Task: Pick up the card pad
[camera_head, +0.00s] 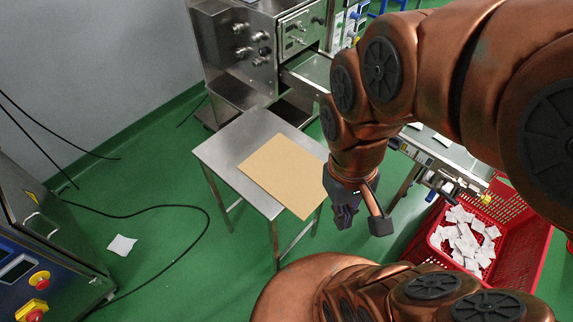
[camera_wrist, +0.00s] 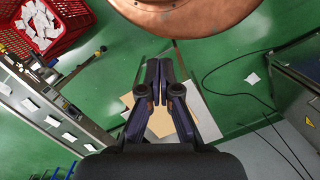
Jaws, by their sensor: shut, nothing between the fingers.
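The card pad (camera_head: 284,174) is a flat tan rectangle. It lies on a small steel table (camera_head: 223,153) and reaches over the table's right edge in the head view. My gripper (camera_head: 362,226) is to the right of the pad in the head view, above the floor and apart from the pad. In the wrist view my gripper (camera_wrist: 158,66) points down with its fingers together and nothing between them. The pad (camera_wrist: 160,123) shows there behind the fingers, which hide part of it.
A red crate (camera_head: 506,242) of white teabags stands at the right beside a conveyor (camera_head: 440,150). A steel machine (camera_head: 235,45) stands behind the table. Another machine (camera_head: 45,250) is at the left. Black cables (camera_head: 150,208) and a white packet (camera_head: 122,245) lie on the green floor.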

